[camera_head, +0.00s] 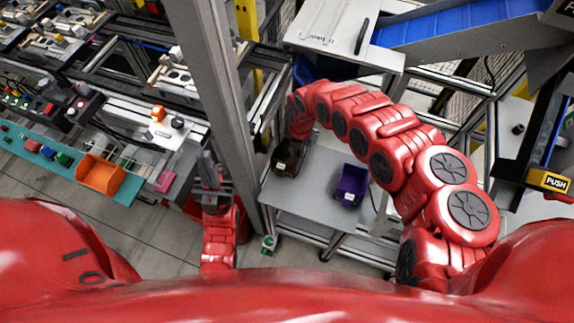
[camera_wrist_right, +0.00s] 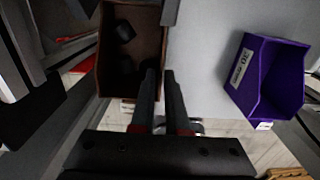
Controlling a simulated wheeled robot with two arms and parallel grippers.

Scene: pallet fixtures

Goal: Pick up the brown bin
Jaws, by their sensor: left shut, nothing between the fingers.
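The brown bin (camera_head: 285,159) sits on a grey shelf (camera_head: 315,190), near its left side. In the right wrist view the brown bin (camera_wrist_right: 133,55) is open-topped with dark objects inside. My right arm arches over the shelf; its gripper is mostly hidden in the head view. In the wrist view my right gripper (camera_wrist_right: 160,72) shows two fingers with a narrow gap, at the bin's right wall. I see no clear contact with the wall. My left gripper (camera_head: 207,158) is shut and empty, left of the grey post, apart from the bin.
A purple bin (camera_head: 351,184) stands right of the brown bin on the shelf, also in the wrist view (camera_wrist_right: 268,78). A grey post (camera_head: 217,90) rises between my left gripper and the shelf. An orange bin (camera_head: 101,177) stands on the left workbench. A blue conveyor (camera_head: 455,33) lies behind.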

